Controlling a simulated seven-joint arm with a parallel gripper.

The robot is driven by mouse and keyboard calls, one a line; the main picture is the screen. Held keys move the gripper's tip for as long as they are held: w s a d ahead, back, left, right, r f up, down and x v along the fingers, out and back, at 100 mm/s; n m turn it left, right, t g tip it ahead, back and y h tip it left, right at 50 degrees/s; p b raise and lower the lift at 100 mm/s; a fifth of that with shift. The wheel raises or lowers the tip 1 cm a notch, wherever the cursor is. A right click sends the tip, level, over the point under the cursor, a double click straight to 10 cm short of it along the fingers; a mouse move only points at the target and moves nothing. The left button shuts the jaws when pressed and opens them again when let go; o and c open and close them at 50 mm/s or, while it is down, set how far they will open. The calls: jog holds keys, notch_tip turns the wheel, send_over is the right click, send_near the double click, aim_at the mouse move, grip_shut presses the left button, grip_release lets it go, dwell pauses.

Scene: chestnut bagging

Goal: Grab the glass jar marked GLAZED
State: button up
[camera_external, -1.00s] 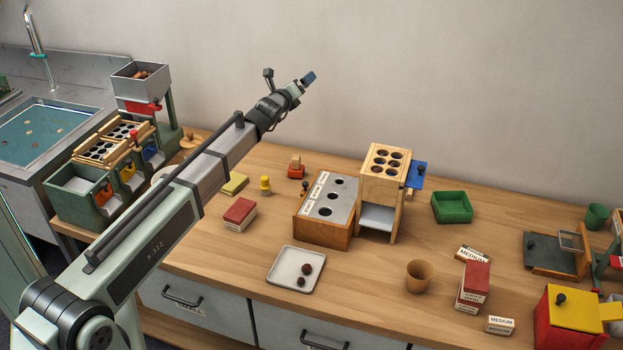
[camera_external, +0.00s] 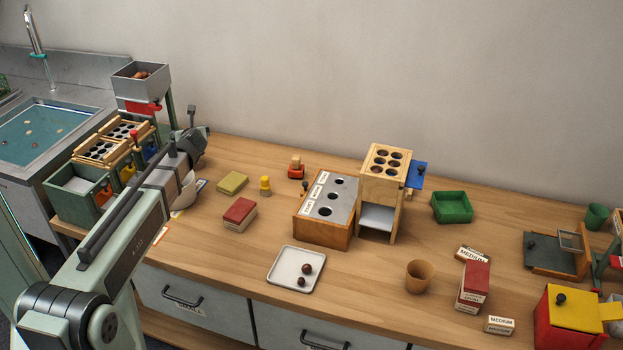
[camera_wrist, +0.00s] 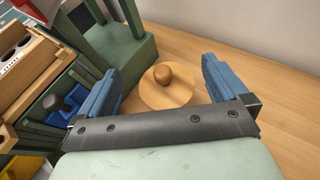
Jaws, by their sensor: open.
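In the wrist view my gripper (camera_wrist: 161,68) is open, with its two blue fingers spread wide and nothing held. A round wooden lid-like piece with a knob (camera_wrist: 166,88) shows between the fingers, beyond them on the table side. Whether it tops a jar cannot be told. I can make out no glass jar and no GLAZED label in either view. In the external view my wrist is low at the left end of the counter, and its fingers are hidden behind the arm.
A green stand with a grey hopper (camera_external: 141,76) is close to my wrist, with a green sorter with wooden trays (camera_external: 84,185) to its left. A yellow block (camera_external: 232,183) and red box (camera_external: 240,212) lie right of my arm. The wall stands behind.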

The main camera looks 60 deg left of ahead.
jog(key=shift+f, duration=2.1)
notch_tip(320, 180, down, 2)
jog(key=shift+w, duration=0.1)
jog(key=shift+x, duration=1.1)
jog(key=shift+a+f, duration=0.4)
jog(key=c, duration=1.1)
jog(key=shift+r, duration=0.15)
